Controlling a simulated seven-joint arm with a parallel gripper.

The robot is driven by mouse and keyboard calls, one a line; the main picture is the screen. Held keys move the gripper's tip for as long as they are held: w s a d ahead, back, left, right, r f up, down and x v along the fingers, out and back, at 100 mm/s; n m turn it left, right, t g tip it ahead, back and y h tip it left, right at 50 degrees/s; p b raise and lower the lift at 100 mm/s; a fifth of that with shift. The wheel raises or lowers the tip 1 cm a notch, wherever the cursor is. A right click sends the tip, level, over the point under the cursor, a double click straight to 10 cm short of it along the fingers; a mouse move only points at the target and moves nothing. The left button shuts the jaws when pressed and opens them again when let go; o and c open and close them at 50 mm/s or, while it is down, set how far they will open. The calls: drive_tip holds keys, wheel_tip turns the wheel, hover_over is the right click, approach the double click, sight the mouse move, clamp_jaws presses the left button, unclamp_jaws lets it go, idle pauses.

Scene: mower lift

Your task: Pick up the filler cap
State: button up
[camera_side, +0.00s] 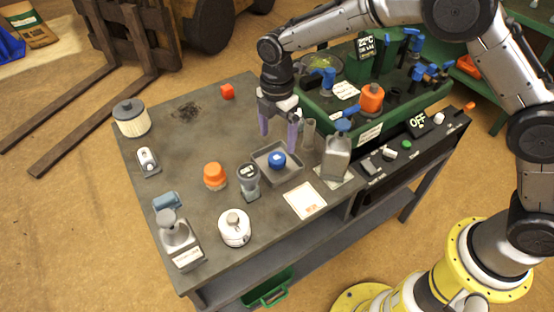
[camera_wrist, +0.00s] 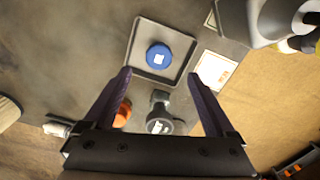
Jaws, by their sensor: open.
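A round blue cap (camera_side: 277,159) with a white label on top lies in a shallow grey square tray (camera_side: 259,152) on the workbench. In the wrist view the blue cap (camera_wrist: 158,56) lies in the tray (camera_wrist: 131,61), just beyond my fingertips. My gripper (camera_side: 279,141) is open and empty, with its purple fingers pointing down above the tray's far side. In the wrist view my gripper (camera_wrist: 160,74) has its fingers spread wide with nothing between the tips. No label on the cap is readable.
A grey meter (camera_side: 248,182) and an orange knob-like piece (camera_side: 215,176) stand left of the tray. A grey bottle (camera_side: 337,157) and a clear cylinder (camera_side: 308,134) stand right of it. The green machine (camera_side: 432,99) fills the back right. The bench's middle left is clear.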

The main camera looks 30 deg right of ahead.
sight(276, 157)
wheel_tip(276, 157, down, 7)
drive_tip(key=shift+f, duration=0.15)
idle(0.4)
drive_tip(key=shift+w, duration=0.1)
drive_tip(key=c, duration=1.4)
drive_tip(key=shift+r, duration=0.2)
